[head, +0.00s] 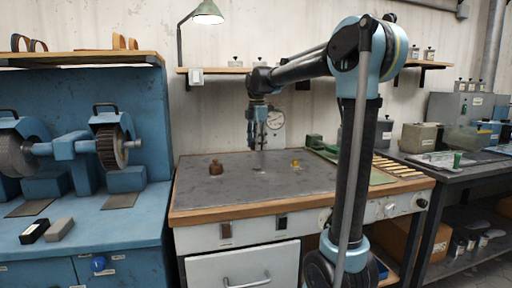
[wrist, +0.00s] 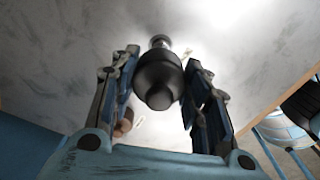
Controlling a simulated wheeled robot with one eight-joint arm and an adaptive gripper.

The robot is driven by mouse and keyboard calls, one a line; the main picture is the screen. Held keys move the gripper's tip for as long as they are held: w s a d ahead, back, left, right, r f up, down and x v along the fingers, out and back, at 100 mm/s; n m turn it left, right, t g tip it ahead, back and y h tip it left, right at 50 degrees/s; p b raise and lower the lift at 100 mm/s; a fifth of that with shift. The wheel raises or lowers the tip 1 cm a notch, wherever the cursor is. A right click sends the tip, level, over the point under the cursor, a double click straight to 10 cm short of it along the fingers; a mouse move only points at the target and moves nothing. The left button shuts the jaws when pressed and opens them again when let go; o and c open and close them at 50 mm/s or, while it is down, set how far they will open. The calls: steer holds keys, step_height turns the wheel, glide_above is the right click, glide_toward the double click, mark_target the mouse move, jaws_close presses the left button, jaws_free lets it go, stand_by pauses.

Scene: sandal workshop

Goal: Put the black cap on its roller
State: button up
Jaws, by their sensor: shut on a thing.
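My gripper (head: 257,142) hangs fingers down over the grey top of the workbench (head: 330,180). In the wrist view my gripper (wrist: 162,66) has its two blue fingers on either side of a dark, rounded black cap (wrist: 158,84), and is shut on it. Just beyond the cap is a small pale, shiny piece with a dark end (wrist: 160,42), perhaps the roller. I cannot tell whether the cap touches it. In the head view a small dark spot (head: 258,169) lies on the bench below the fingers, too small to make out.
A brown pot-like thing (head: 215,168) stands left of my gripper, a small amber thing (head: 295,163) to the right. A green mat with wooden strips (head: 385,172) lies at the right end. The bench front is clear.

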steer(key=shift+f, duration=4.25)
steer(key=o, duration=1)
